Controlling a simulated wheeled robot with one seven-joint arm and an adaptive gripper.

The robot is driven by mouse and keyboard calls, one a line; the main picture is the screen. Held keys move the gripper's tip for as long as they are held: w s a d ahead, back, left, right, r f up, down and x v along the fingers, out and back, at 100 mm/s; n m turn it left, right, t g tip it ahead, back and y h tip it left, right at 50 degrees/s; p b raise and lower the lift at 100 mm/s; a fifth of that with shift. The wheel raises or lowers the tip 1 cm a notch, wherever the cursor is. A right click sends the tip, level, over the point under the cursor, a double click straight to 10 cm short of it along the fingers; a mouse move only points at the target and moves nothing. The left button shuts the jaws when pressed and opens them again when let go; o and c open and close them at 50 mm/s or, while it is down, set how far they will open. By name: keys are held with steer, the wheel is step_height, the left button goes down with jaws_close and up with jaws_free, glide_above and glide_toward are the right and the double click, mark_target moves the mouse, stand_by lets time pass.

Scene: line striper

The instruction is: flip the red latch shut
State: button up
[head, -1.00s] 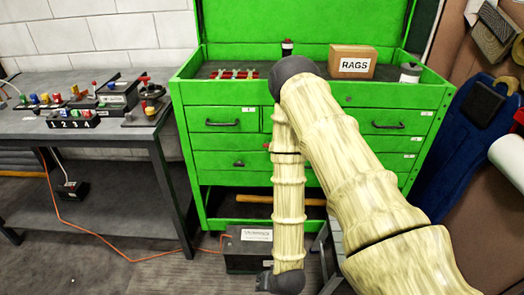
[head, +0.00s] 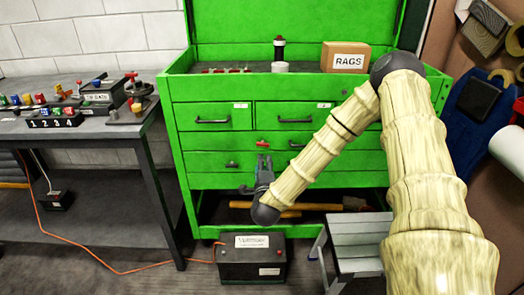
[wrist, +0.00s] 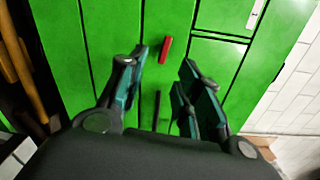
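The red latch (head: 262,143) is a small red bar on the front of the green tool cabinet (head: 350,160), by the drawers below the top row. In the wrist view the red latch (wrist: 165,49) lies just beyond and between my fingertips. My gripper (head: 264,158) is just below the latch in the head view, pointing up toward it. In the wrist view my gripper (wrist: 163,72) has its fingers spread with nothing between them. It appears apart from the latch. Whether the latch is open or shut I cannot tell.
A black battery box (head: 251,258) stands on the floor below my gripper, beside a grey step stool (head: 355,245). A wooden handle (head: 280,209) lies on the cabinet's bottom shelf. A workbench (head: 90,130) with switches stands left. A RAGS box (head: 345,57) sits on top.

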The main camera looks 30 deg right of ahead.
mark_target(263, 143)
steer(key=x, duration=1.1)
steer(key=shift+r, duration=0.35)
